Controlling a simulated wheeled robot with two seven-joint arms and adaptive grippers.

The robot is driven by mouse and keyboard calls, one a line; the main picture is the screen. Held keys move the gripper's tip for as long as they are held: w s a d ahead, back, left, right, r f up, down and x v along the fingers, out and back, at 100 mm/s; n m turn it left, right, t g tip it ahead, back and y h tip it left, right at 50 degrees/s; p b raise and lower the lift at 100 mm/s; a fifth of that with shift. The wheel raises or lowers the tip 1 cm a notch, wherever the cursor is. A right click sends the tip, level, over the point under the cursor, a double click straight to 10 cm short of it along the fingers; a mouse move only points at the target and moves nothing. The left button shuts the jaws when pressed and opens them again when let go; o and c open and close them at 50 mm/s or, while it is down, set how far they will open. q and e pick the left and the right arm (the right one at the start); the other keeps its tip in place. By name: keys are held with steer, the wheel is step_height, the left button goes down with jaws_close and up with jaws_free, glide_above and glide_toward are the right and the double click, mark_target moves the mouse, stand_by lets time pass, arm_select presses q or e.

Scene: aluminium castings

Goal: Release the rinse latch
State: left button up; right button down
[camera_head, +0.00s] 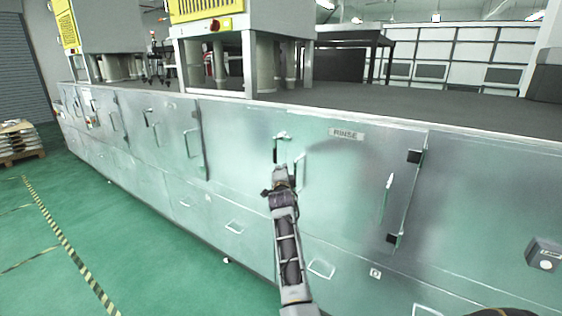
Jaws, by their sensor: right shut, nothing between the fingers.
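The rinse door (350,180) is a grey metal panel in the long cabinet front, with a plate marked RINSE (346,134) near its top edge. A small latch (282,135) sits left of the plate, with a dark upright strip below it. My right gripper (281,171) is shut and empty. It appears just below the latch, in front of the door; I cannot tell if it touches anything. It hides part of the door surface. My left gripper is not in view.
A pale upright handle (388,195) and dark hinges (415,156) are at the door's right side. Drawer handles (321,270) run along the lower front. A grey box (544,255) sticks out at far right. The green floor (130,235) at left is clear.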

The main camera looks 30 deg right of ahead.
steer(key=shift+f+m, duration=0.1)
steer(key=shift+m, duration=1.1)
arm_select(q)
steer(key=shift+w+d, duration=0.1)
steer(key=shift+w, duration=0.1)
